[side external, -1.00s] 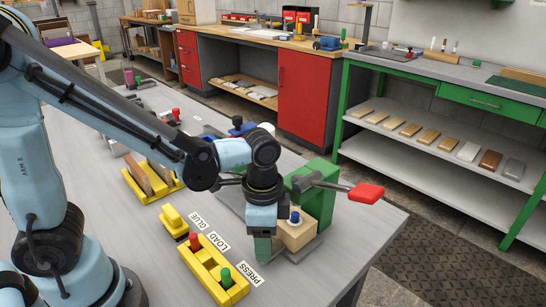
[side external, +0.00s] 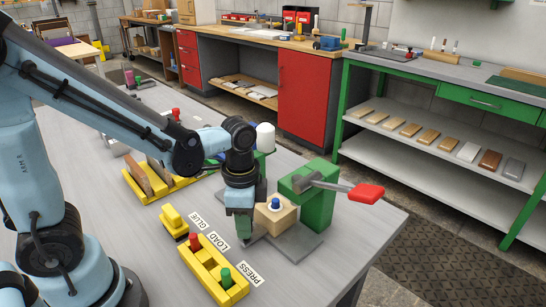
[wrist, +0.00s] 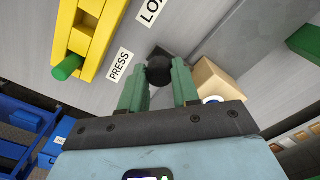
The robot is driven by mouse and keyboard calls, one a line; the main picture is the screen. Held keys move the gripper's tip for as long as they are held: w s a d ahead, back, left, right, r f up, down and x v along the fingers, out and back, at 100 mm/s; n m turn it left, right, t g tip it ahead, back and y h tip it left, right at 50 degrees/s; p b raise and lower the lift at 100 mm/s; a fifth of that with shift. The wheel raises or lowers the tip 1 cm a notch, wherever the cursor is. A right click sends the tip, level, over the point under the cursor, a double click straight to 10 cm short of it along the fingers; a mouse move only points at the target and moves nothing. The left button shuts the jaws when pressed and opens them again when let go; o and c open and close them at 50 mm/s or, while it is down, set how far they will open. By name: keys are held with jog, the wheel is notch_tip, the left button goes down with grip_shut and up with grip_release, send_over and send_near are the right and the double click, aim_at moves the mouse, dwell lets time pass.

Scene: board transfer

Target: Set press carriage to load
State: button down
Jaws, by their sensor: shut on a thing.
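My gripper (side external: 244,230) points down at the near side of the press. In the wrist view its green fingers (wrist: 160,82) are shut on a round black knob (wrist: 159,68). A light wooden block (side external: 285,221) with a blue knob (side external: 275,203) stands beside the fingers, and its corner shows in the wrist view (wrist: 208,78). The green press (side external: 319,209) with its red-ended lever (side external: 366,193) stands to the right of the block, on a grey plate. The LOAD label (side external: 217,241) lies left of my gripper, and the PRESS label (side external: 248,273) is nearer the front.
A yellow holder (side external: 208,270) with a red and a green peg lies along the labels. A small yellow piece (side external: 174,222) and a yellow rack (side external: 150,196) with wooden boards stand to the left. The table's right front area is clear.

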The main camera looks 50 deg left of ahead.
jog(key=a, duration=0.5)
jog(key=shift+a, duration=0.1)
jog(key=c, duration=0.8)
grip_release()
jog(key=shift+r, duration=6.05)
jog(key=f+n+t, duration=0.1)
jog(key=n+t, duration=0.1)
jog(key=n, duration=0.1)
jog(key=f+n+t, duration=0.1)
jog(key=n+t, duration=0.1)
jog(key=n, duration=0.1)
jog(key=d+f+n+t, duration=0.1)
jog(key=n+t, duration=0.2)
jog(key=shift+s, duration=0.25)
